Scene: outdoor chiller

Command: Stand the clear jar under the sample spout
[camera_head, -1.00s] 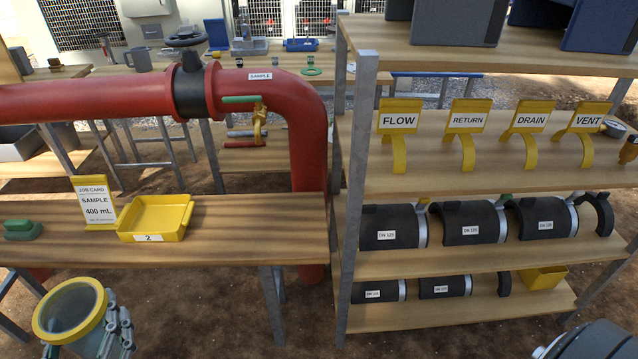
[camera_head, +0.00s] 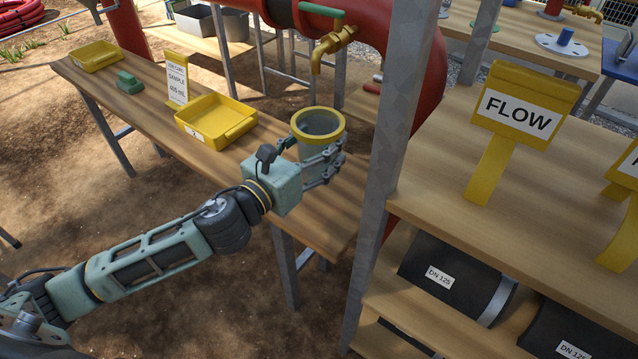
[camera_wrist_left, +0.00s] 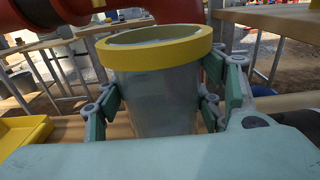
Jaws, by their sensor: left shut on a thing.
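The clear jar (camera_head: 311,150) has a yellow rim and is upright at the right end of the wooden bench. My left gripper (camera_head: 328,165) is shut around its side. In the left wrist view the jar (camera_wrist_left: 152,95) stands between both fingers of the gripper (camera_wrist_left: 160,95), its mouth open. The sample spout (camera_head: 333,48) is a brass tap with a green handle on the red pipe, behind and above the jar in the head view. I cannot tell whether the jar's base touches the bench. My right gripper is not in view.
On the bench (camera_head: 150,118) stand a yellow tray (camera_head: 214,124), a job card (camera_head: 178,78) reading SAMPLE 400 mL, a green object (camera_head: 129,82) and another yellow tray (camera_head: 95,55). A metal shelf post (camera_head: 385,170) rises close right of the jar. A FLOW sign (camera_head: 515,112) stands on the shelf.

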